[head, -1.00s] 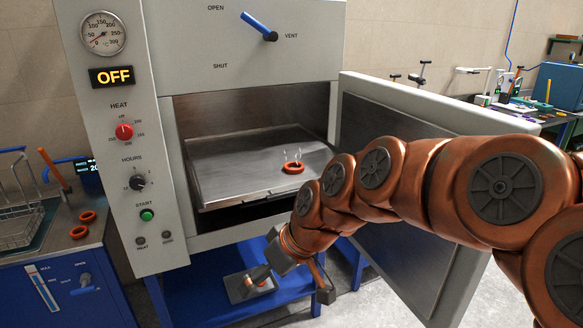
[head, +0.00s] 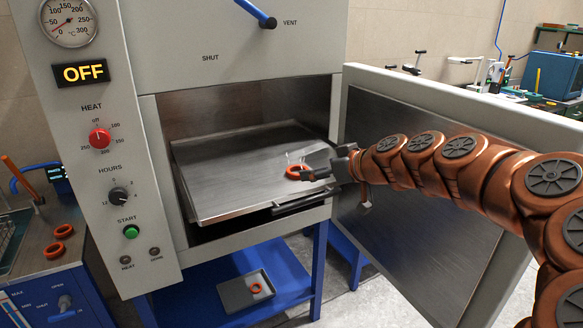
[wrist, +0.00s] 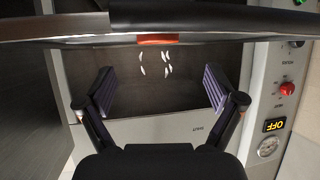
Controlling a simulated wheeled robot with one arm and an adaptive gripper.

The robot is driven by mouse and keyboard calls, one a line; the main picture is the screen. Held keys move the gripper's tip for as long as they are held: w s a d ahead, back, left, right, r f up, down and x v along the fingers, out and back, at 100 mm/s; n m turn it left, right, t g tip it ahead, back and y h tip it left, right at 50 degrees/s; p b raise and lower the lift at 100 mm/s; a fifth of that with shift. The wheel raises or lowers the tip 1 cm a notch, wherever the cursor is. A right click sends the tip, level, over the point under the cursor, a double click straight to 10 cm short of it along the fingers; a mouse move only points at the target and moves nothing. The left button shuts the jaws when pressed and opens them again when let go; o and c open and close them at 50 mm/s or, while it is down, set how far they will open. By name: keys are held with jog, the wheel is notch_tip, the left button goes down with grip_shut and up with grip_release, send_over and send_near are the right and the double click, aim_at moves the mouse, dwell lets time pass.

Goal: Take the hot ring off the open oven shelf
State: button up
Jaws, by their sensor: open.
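The orange-red hot ring (head: 297,171) lies on the pulled-out metal oven shelf (head: 225,195), near its right side, with pale wisps above it. In the wrist view the ring (wrist: 157,39) shows as a small orange strip at the shelf's edge (wrist: 220,22), ahead of the fingers and between them. My gripper (head: 318,172) is at the shelf's right side, beside the ring in the head view and partly overlapping it. In the wrist view my gripper (wrist: 160,90) has its two fingers spread wide with nothing between them. I cannot tell whether a finger touches the ring.
The oven door (head: 400,170) stands open to the right, close behind my arm. Two more rings (head: 60,240) lie on the left bench. The oven display (head: 84,73) reads OFF.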

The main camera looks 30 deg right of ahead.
aim_at(293, 169)
jog(key=shift+w+a+f, duration=0.1)
jog(key=shift+w+f, duration=0.05)
jog(key=shift+w, duration=0.6)
jog(key=shift+w+f+p, duration=0.35)
jog(key=shift+w+p, duration=0.15)
jog(key=shift+w, duration=0.05)
jog(key=shift+p+x, duration=1.2)
jog(key=shift+x, duration=1.3)
jog(key=shift+c, duration=0.2)
jog(key=c, duration=1)
jog(key=shift+r, duration=0.1)
